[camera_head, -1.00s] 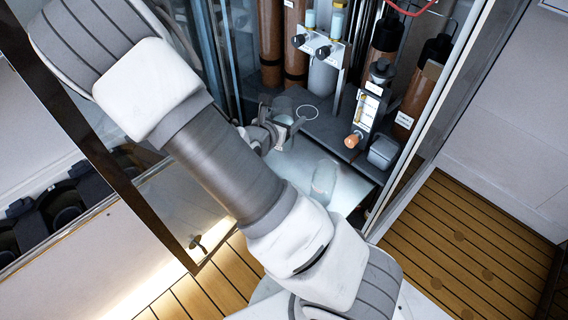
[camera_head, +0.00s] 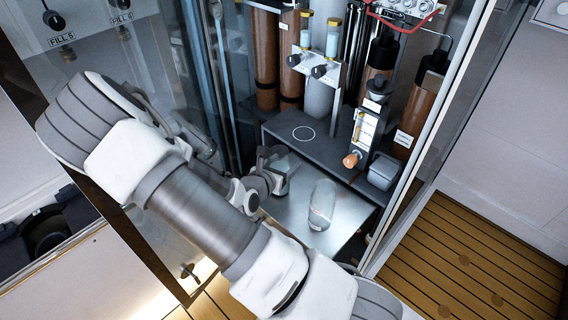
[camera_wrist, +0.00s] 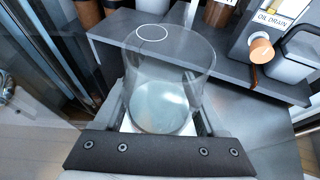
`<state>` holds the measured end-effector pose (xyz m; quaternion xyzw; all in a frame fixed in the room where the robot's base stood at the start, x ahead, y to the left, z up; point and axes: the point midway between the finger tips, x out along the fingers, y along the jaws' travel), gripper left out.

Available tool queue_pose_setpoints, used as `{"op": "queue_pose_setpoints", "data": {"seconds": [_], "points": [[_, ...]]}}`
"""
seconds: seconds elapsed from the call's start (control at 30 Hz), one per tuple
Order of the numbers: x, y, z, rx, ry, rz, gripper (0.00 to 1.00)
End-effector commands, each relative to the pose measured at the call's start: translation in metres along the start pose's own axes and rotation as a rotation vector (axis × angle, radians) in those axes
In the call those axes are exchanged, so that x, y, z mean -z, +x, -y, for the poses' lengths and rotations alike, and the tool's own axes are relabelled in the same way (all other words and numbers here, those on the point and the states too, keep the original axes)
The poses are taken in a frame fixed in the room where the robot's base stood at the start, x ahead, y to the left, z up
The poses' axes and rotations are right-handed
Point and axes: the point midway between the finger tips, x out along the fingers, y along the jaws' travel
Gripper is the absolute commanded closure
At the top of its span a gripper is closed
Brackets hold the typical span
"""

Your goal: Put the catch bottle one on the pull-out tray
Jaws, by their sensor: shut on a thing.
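My gripper (camera_head: 274,168) is shut on a clear, empty-looking bottle (camera_wrist: 170,80), which fills the middle of the wrist view between the fingers. In the head view this bottle is mostly hidden by the gripper. It is by the left part of the metal pull-out tray (camera_head: 345,236), in front of the dark shelf; I cannot tell whether its base touches the tray. A second clear bottle (camera_head: 322,205) with a small white label is on the tray, to the right of my gripper. I cannot read which bottle is number one.
The dark shelf (camera_head: 335,150) behind the tray bears a white ring mark (camera_head: 303,133) with nothing on it. An orange-knobbed oil drain (camera_head: 351,160) and a grey container (camera_head: 383,171) are at the right. Glass panels (camera_head: 212,100) stand close on the left.

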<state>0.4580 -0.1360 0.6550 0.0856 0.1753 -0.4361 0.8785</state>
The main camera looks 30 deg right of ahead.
Motion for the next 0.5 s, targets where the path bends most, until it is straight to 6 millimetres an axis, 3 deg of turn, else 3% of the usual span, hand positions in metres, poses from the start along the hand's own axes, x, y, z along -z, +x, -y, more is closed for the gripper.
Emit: {"op": "queue_pose_setpoints", "data": {"seconds": [0.07,0.1,0.2,0.5], "points": [[0.0037,0.0016,0.0000,0.000,0.001,0.000,0.83],[0.0023,0.0009,-0.0002,0.000,0.000,0.000,0.20],[0.0021,0.0008,-0.0002,0.000,0.000,0.000,0.02],[-0.0004,-0.0002,-0.0002,0.000,0.000,0.000,0.00]]}}
